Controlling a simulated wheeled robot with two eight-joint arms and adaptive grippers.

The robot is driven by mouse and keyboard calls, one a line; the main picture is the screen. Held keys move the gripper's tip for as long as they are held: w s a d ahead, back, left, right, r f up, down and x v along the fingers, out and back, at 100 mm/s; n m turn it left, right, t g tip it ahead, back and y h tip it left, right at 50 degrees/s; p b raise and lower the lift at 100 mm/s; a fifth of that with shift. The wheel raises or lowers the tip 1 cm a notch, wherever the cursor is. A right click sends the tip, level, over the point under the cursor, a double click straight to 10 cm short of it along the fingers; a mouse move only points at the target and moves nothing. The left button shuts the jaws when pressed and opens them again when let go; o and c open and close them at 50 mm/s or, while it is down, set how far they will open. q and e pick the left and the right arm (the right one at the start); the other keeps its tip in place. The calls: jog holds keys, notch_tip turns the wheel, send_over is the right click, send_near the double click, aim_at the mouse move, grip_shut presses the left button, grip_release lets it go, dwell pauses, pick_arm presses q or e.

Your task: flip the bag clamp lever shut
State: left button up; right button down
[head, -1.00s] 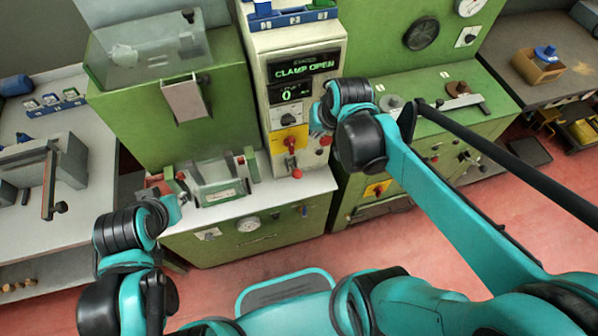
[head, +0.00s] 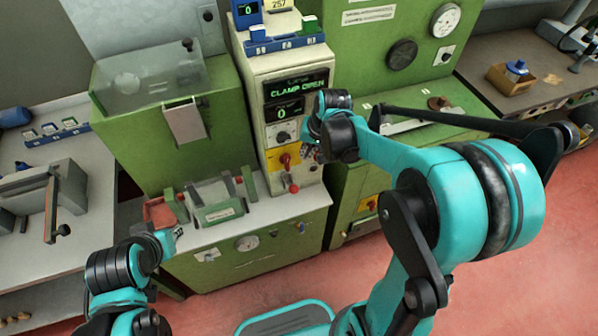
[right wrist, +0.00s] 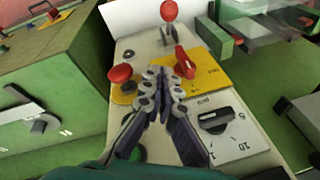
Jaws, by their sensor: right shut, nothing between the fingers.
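A red ball-topped lever (head: 294,188) sits low on the cream control column, below a yellow plate with a red rotary switch (head: 285,159). In the right wrist view the ball lever (right wrist: 169,11) stands on a metal stem beyond the switch (right wrist: 184,62). The display (head: 299,88) reads CLAMP OPEN. My right gripper (right wrist: 161,75) is shut and empty, hovering over the panel between the red mushroom button (right wrist: 120,73) and the switch. In the head view it (head: 311,147) is at the column's right edge. My left gripper (head: 174,238) is by the bench's front left; its fingers are unclear.
A clear-fronted green clamp fixture (head: 217,203) stands on the bench left of the lever. A black dial (right wrist: 215,121) lies right of my right fingers. A green cabinet (head: 165,120) stands left of the column. The floor in front is clear.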

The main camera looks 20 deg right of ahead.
jog(key=a+f+b, duration=0.3)
jog(key=f+b, duration=0.2)
jog(key=f, duration=0.6)
jog(key=shift+s, duration=0.15)
jog(key=shift+f, duration=0.15)
